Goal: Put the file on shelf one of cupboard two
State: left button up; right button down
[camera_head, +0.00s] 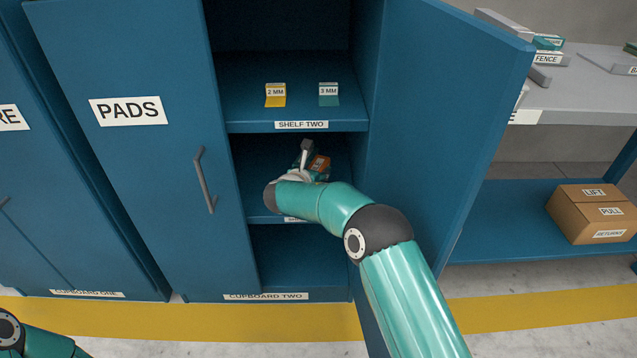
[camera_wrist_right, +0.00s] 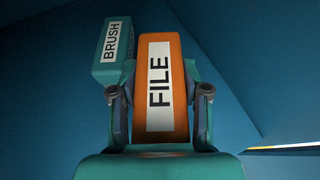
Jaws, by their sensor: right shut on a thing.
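The file (camera_wrist_right: 180,70) is an orange block with a white FILE label, between the two fingers of my right gripper (camera_wrist_right: 160,95), which is shut on it. In the head view a bit of the orange file (camera_head: 320,163) shows inside the open bay of cupboard two (camera_head: 265,297), below the shelf labelled SHELF TWO. My right gripper (camera_head: 305,172) is inside this bay, above shelf one (camera_head: 262,208), whose label is mostly hidden by my arm. I cannot tell whether the file touches the shelf. My left gripper is out of view.
A teal block labelled BRUSH (camera_wrist_right: 110,45) is just left of the file in the wrist view. Yellow 2 MM (camera_head: 275,97) and teal 3 MM (camera_head: 328,96) items stand on shelf two (camera_head: 300,112). The open right door (camera_head: 450,100) is beside my arm; the PADS door (camera_head: 130,150) is left.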

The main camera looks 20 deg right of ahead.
notch_tip(320, 180, down, 4)
jog(key=shift+w+a+f+b, duration=0.1)
jog(key=shift+b, duration=1.1)
jog(key=shift+w+d+f, duration=0.2)
jog(key=shift+s+d, duration=0.1)
jog(key=c, duration=0.8)
grip_release()
jog(key=shift+s+a+r+p, duration=0.3)
jog(key=shift+s+a+r, duration=0.05)
jog(key=shift+s+a, duration=0.15)
jog(key=p+v, duration=0.2)
jog(key=v, duration=0.8)
jog(key=shift+s+a, duration=0.2)
